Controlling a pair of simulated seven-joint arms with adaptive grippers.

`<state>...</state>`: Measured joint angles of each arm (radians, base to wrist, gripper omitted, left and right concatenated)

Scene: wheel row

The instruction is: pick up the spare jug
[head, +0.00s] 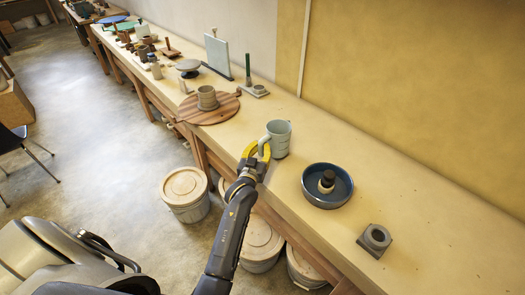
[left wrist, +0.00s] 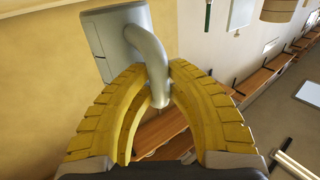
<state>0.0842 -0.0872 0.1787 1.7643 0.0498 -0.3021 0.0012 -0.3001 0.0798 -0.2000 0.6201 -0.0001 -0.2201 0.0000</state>
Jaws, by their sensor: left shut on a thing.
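The pale grey-blue jug (head: 279,138) is upright at the bench's middle in the head view, its handle toward my left gripper (head: 262,151). The yellow fingers are closed around the handle. In the left wrist view the jug (left wrist: 108,42) is at the top, and its curved handle (left wrist: 147,48) runs down between the fingertips of the left gripper (left wrist: 160,82). I cannot tell whether the jug's base touches the bench. My right gripper is not in view.
A blue dish (head: 315,197) holding a dark-topped object and a square grey block (head: 374,241) are right of the jug on the bench (head: 440,240). A round wooden board (head: 228,106) bearing a cup (head: 206,98) is left. Lidded buckets (head: 186,190) stand below.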

